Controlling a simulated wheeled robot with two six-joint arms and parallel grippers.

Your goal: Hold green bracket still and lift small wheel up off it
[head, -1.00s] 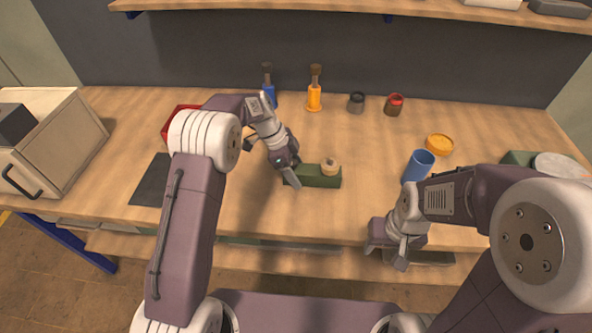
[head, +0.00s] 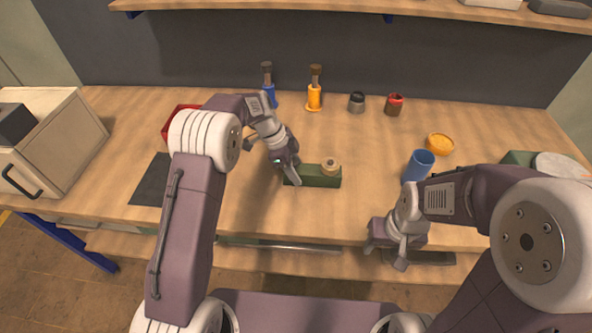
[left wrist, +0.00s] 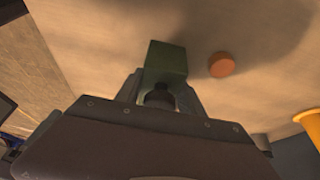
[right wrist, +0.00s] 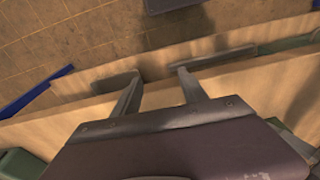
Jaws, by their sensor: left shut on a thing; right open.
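The green bracket (head: 318,177) lies on the bench in the middle of the head view. The small wheel (head: 330,164), a pale tan ring, sits on top of its right part. My left gripper (head: 291,177) is shut on the bracket's left end. In the left wrist view the green block (left wrist: 166,62) shows between the fingers. An orange-brown disc (left wrist: 222,65) also shows there; I cannot tell what it is. My right gripper (head: 387,254) is open and empty at the bench's front edge, right of the bracket and apart from it.
A blue cup (head: 418,166) stands between the bracket and my right arm. An orange dish (head: 439,145), a red jar (head: 394,104), a dark jar (head: 357,102) and an orange-handled tool (head: 314,97) stand behind. A red tray (head: 172,121) is partly hidden by my left arm.

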